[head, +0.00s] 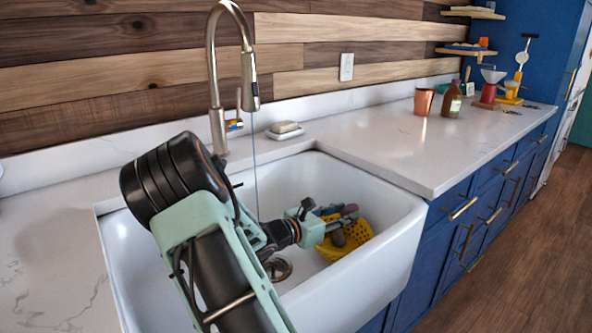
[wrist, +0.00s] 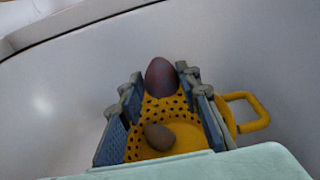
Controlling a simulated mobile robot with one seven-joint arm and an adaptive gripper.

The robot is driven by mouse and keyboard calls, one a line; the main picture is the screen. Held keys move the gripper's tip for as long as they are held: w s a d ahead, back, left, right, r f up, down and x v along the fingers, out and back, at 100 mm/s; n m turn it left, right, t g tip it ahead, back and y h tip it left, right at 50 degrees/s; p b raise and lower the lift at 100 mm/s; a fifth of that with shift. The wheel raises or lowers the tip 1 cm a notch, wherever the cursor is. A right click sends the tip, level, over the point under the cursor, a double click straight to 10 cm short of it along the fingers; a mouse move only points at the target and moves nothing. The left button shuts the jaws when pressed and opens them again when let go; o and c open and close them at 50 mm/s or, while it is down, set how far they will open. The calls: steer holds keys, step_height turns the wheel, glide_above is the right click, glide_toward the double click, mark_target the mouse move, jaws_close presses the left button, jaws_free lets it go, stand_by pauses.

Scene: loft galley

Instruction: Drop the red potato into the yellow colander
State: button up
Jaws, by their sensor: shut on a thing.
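My gripper (head: 345,219) reaches down into the white sink and is shut on the red potato (wrist: 161,77). The potato is dark reddish and sits between the fingertips in the wrist view. It also shows at the fingertips in the head view (head: 349,209). The yellow colander (head: 356,238), with dark holes and a loop handle, stands in the sink below the gripper. It also shows in the wrist view (wrist: 229,117). A brown potato (wrist: 159,137) lies in the colander. The fingers and the gripper body hide part of the colander.
The white sink (head: 400,215) has walls close around the colander, and a drain (head: 278,268) lies to its left. A tall faucet (head: 216,100) stands behind. A soap dish (head: 286,133), a copper cup (head: 424,101) and a brown bottle (head: 452,99) stand on the counter.

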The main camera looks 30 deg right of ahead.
steer(key=shift+f+b, duration=2.55)
steer(key=shift+f, duration=0.4)
steer(key=o, duration=1.2)
steer(key=shift+o, duration=0.2)
steer(key=s+a+r, duration=0.1)
steer(key=a+r, duration=0.1)
steer(key=a, duration=0.9)
steer(key=shift+a, duration=0.4)
